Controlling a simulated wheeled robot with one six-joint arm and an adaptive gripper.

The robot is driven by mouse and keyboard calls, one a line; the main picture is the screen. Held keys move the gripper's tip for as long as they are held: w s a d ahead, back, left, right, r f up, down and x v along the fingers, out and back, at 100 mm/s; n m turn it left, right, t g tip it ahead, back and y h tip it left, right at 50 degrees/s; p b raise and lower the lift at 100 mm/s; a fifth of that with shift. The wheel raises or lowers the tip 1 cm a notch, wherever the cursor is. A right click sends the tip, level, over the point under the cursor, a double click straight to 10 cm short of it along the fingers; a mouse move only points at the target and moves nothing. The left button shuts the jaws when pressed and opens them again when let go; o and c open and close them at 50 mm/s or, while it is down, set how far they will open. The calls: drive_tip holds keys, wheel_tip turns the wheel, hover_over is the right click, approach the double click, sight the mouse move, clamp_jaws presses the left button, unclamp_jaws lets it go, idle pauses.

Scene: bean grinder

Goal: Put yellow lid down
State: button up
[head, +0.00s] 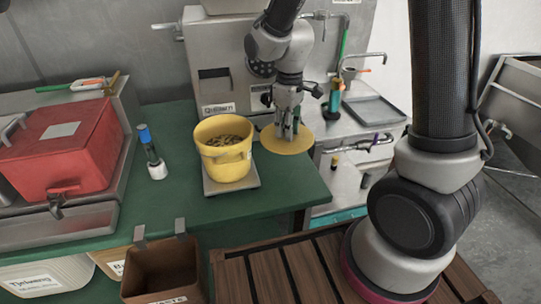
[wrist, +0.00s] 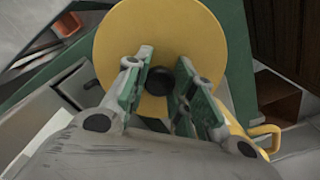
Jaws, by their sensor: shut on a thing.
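The yellow lid (head: 287,145) is a round disc with a dark knob at its centre. My gripper (head: 287,132) is above it with its fingers down around the knob, shut on it. In the wrist view the lid (wrist: 160,30) fills the upper middle, and my gripper (wrist: 162,85) has a finger on each side of the dark knob (wrist: 160,80). The lid is beside the yellow pot (head: 223,160), to its right, near the right edge of the green table. I cannot tell whether the lid touches the table. The pot is open and holds beans.
The pot stands on a scale (head: 231,185) on the green table (head: 150,205). A red box (head: 60,150) is at the left, with a small blue-topped bottle (head: 152,155) between it and the pot. A grey machine (head: 215,75) stands behind. A brown bin (head: 163,270) hangs at the front.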

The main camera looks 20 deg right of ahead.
wheel_tip(320, 180, down, 9)
drive_tip(key=shift+f, duration=0.1)
idle(0.3)
drive_tip(key=o, duration=1)
drive_tip(key=shift+f, duration=0.15)
drive_tip(key=shift+o, duration=0.2)
